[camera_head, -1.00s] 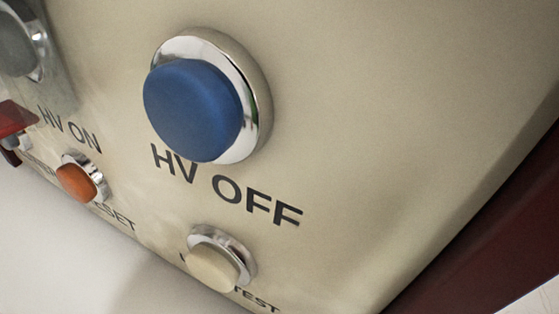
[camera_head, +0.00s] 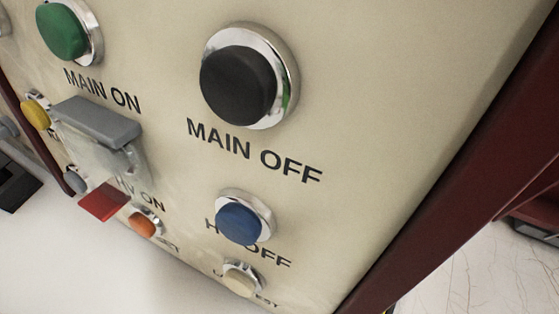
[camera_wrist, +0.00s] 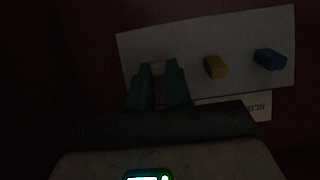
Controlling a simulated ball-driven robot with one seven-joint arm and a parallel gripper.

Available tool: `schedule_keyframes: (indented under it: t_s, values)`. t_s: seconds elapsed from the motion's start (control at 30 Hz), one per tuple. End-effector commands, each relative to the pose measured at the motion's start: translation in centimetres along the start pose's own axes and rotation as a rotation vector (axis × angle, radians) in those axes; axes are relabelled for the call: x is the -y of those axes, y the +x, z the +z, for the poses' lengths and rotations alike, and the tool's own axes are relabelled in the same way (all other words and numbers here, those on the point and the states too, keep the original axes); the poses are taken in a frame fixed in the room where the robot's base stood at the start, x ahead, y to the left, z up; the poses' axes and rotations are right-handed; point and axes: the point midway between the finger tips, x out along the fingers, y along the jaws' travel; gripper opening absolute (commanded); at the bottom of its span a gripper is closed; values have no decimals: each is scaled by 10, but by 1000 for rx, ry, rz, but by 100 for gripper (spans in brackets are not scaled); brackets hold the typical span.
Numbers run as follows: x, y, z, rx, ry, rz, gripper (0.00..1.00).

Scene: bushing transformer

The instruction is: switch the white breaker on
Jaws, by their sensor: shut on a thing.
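In the dark wrist view, a pale panel (camera_wrist: 195,35) on a dark red wall carries a row of small breakers. The white breaker (camera_wrist: 158,68) is at the left of the row, between the tips of my gripper (camera_wrist: 158,76). The two teal fingers stand close on either side of it, and my gripper is shut on it. The fingers partly cover the breaker, and its on or off position cannot be made out. Neither my gripper nor the white breaker shows in the head view.
A yellow breaker (camera_wrist: 215,67) and a blue breaker (camera_wrist: 270,60) stand right of my gripper. The head view shows a beige panel with black (camera_head: 238,86), green (camera_head: 62,32) and blue (camera_head: 238,223) buttons, and a grey hinged cover (camera_head: 98,120) over a red part (camera_head: 104,202).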

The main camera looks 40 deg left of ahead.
Motion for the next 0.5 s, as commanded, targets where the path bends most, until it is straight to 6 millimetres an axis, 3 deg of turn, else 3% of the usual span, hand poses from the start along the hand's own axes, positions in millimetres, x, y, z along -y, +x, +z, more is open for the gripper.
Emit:
schedule_keyframes:
  t_s: [0.47, 0.5]
  values:
    - [0, 0, -1, 17, 0, -1, 0]
    - [0, 0, -1, 16, 0, -1, 20]
